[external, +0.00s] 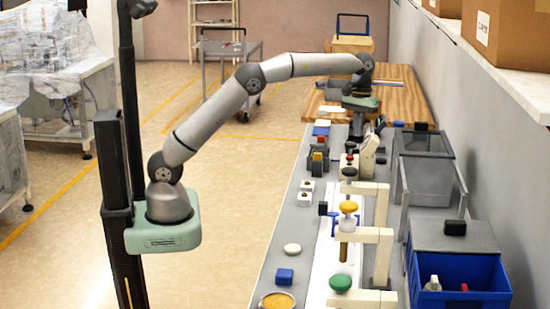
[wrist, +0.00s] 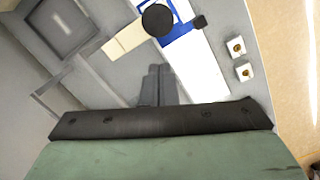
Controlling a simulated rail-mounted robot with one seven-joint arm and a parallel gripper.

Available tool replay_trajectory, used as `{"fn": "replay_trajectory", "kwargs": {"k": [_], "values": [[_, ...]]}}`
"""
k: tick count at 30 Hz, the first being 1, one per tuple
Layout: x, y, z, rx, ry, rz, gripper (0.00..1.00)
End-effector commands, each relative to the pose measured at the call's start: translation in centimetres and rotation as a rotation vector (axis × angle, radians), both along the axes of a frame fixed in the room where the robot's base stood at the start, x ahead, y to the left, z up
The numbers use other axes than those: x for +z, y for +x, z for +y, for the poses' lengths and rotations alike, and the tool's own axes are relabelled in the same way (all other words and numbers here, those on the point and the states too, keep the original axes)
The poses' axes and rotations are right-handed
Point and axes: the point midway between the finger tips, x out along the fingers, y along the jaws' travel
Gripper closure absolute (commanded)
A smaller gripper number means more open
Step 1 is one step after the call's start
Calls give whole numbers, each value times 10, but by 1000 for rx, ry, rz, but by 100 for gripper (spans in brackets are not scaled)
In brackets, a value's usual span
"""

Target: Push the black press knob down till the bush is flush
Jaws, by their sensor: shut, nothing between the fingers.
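The black press knob (wrist: 157,20) shows as a round dark disc at the top of the wrist view, above a blue and white fixture. In the external view a dark knob (external: 349,173) tops the farthest of the pale press frames (external: 368,188). My gripper (wrist: 158,72) is shut and empty, its fingers together below the knob in the wrist view. In the external view my gripper (external: 356,132) is over the bench, farther back than the knob and apart from it. The bush under the knob is hidden or too small to tell.
Nearer presses carry a yellow knob (external: 348,206) and a green knob (external: 340,283). Two white blocks with brass centres (wrist: 235,45) lie beside the presses. A grey bin (external: 425,160) and a blue bin (external: 460,285) stand at right, along the wall.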

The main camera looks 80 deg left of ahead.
Motion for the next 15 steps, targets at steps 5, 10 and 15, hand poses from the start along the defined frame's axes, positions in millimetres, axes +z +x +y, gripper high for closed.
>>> {"fn": "replay_trajectory", "kwargs": {"k": [5,10,15], "values": [[33,2,2,0,0,-3,100],[45,3,3,-1,0,-3,100],[46,3,3,-1,-1,-2,100]]}}
